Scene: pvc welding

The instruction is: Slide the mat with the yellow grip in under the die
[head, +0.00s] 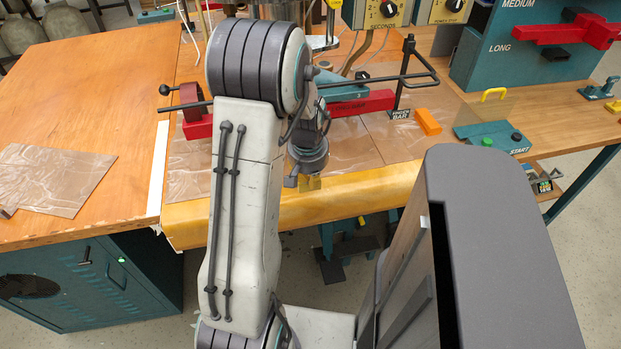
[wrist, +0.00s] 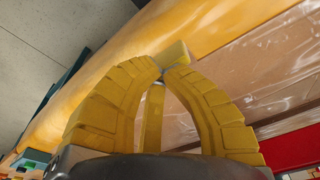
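The die cannot be made out clearly; a red bar (head: 372,102) marked as a clamp lies mid-bench, partly behind my arm. My gripper (head: 310,183) hangs near the bench's front edge, well left of the yellow grip. In the wrist view its ribbed yellow fingers (wrist: 168,70) curve inward until the tips nearly meet. A yellow block shows at the tips, perhaps another finger; nothing held is clear.
A black rod frame (head: 408,75) rises beside the red bar. An orange block (head: 428,121) and a teal start box (head: 492,138) stand to the right. A loose clear film (head: 50,178) lies on the left table, which has open room around it.

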